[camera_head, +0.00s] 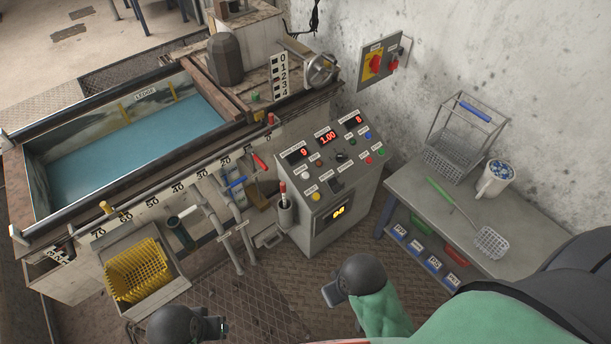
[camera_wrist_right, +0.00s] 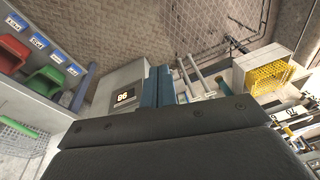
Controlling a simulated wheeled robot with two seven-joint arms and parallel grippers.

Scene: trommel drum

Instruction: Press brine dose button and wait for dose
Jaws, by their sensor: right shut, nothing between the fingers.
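The control console (camera_head: 330,185) stands mid-view beside the tank. Its sloped top has red number displays and several small coloured buttons, among them a yellow button (camera_head: 315,196), a white button (camera_head: 305,175) and a blue button (camera_head: 367,135). The labels are too small to read, so I cannot tell which is the brine dose button. My right gripper (camera_head: 331,294) is shut and empty, below and apart from the console. My left gripper (camera_head: 218,328) is low at the bottom edge, its jaw gap unclear.
A tank of blue liquid (camera_head: 130,135) fills the left. A yellow basket (camera_head: 136,272) sits in front of it. A grey bench (camera_head: 420,190) at right holds a wire basket (camera_head: 455,150), a mug (camera_head: 495,178) and a skimmer (camera_head: 490,242). Floor below the console is clear.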

